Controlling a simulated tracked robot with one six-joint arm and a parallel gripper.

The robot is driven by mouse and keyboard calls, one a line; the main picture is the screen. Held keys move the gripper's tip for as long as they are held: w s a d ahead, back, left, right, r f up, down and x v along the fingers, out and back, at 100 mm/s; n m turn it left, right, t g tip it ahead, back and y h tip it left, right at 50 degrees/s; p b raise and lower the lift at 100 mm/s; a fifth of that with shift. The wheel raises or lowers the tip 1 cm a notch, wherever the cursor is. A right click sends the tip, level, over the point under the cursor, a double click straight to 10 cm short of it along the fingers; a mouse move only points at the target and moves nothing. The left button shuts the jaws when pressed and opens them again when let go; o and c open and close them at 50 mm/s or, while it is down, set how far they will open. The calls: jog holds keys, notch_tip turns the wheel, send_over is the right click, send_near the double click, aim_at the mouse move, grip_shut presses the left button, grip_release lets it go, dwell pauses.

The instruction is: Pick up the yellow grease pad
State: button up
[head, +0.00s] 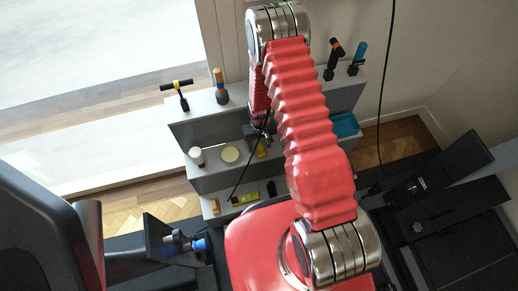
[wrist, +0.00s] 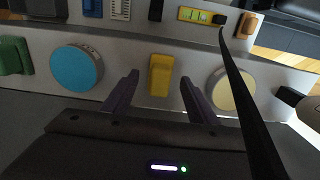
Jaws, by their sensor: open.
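The yellow grease pad (wrist: 160,75) is a small, blocky yellow piece on the grey shelf, in the middle of the wrist view. In the head view the yellow pad (head: 261,151) shows small beside my arm, on the middle step. My gripper (wrist: 158,80) is open, with its dark fingers spread to the left and right of the pad. A gap shows on each side of it in the picture. I cannot tell how far the fingertips are from it in depth. In the head view my gripper (head: 258,136) is small and partly hidden by my arm.
A cream disc (wrist: 234,90) and a blue disc (wrist: 76,68) flank the pad. A green piece (wrist: 14,55) lies at far left. A yellow level (wrist: 200,16) and an orange piece (wrist: 248,24) are on another step. A white cup (head: 196,155) stands near the cream disc.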

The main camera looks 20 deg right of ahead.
jog(key=shift+f, duration=0.95)
jog(key=shift+c, duration=0.4)
jog(key=c, duration=1.1)
